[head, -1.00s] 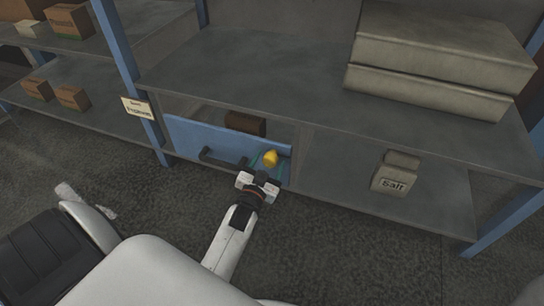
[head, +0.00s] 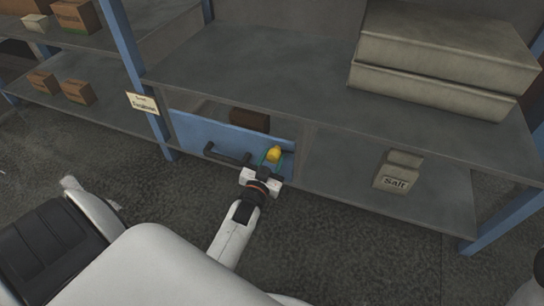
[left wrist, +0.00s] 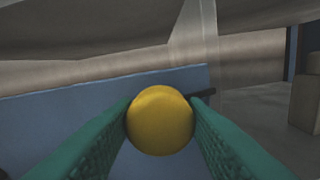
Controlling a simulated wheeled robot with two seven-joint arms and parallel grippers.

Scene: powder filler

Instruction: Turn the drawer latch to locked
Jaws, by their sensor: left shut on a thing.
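The blue drawer front (head: 196,131) sits under the grey shelf and carries a dark bar handle (head: 226,155). The yellow round latch knob (head: 274,153) is at the drawer's right side. My left gripper (head: 268,164) is at the knob, its green fingers shut on it. In the left wrist view the knob (left wrist: 160,120) sits between both green fingertips, with the blue drawer front (left wrist: 60,120) behind it. A dark bar shows just right of the knob, partly hidden by it and a finger. My right gripper is not in view.
A brown box (head: 249,119) is behind the drawer front. A salt bag (head: 397,175) lies on the lower shelf to the right. A blue post (head: 137,75) with a label (head: 143,103) stands left of the drawer.

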